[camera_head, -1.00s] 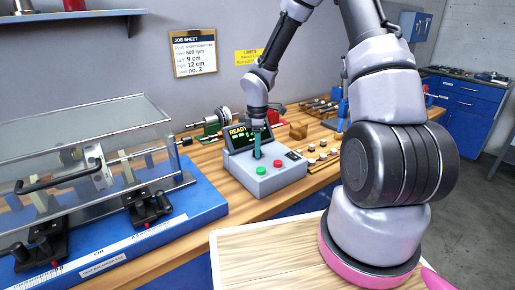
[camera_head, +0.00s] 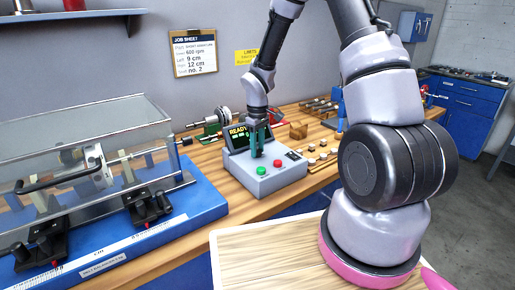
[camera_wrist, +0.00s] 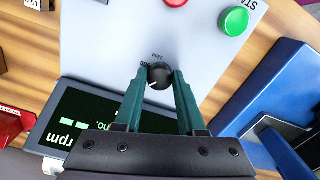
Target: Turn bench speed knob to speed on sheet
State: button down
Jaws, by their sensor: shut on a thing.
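My gripper (camera_head: 257,152) points down at the box's top in front of the display. In the wrist view the black speed knob (camera_wrist: 160,76), with a white pointer mark, sits between the two green fingers of my gripper (camera_wrist: 159,78), which are shut on it. In the head view the fingers hide the knob. The job sheet (camera_head: 194,52) on the wall shows 600 rpm, left 9 cm, right 12 cm, no. 2.
A green button (camera_head: 262,171) and a red button (camera_head: 278,163) are on the box near the knob. The blue balancing bench (camera_head: 190,205) with a clear cover (camera_head: 90,130) stands at left. Small weights (camera_head: 318,153) lie right of the box. A yellow limits sign hangs on the wall.

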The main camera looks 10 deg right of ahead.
aim_at(258, 150)
jog(key=shift+m, duration=0.9)
jog(key=c, duration=0.5)
grip_release()
jog(key=shift+r, duration=0.1)
notch_tip(258, 150, up, 11)
